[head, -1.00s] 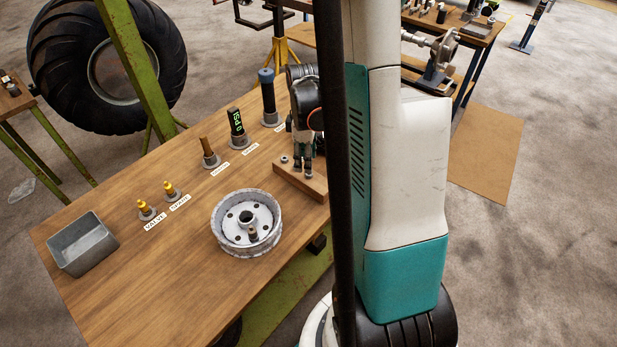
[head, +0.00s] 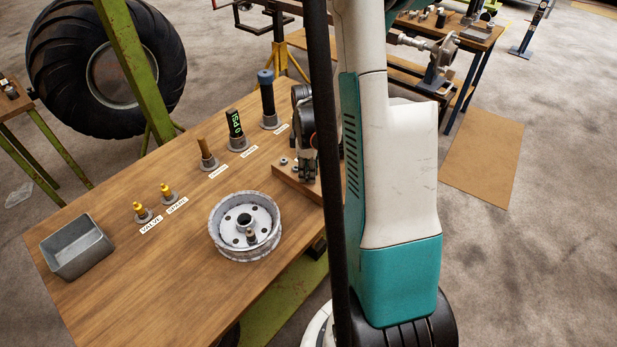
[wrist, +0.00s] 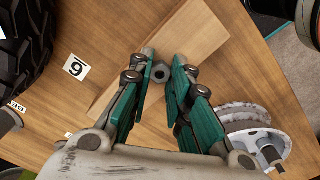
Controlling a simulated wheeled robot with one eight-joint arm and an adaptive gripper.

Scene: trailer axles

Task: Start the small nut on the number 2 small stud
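My gripper (wrist: 164,72) is open above a wooden block, its teal fingers on either side of a small grey nut (wrist: 160,73) with a dark hole. A gap shows at the right finger. A second small grey piece (wrist: 148,52) sits just beyond the fingertips.
A pale round wheel hub (head: 232,250) stands in front of the block, with a small upright piece on it. Labelled tools on round bases line the table's back, including a gauge (head: 236,125). A grey metal bin (head: 78,252) is at left. The front-left table is clear.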

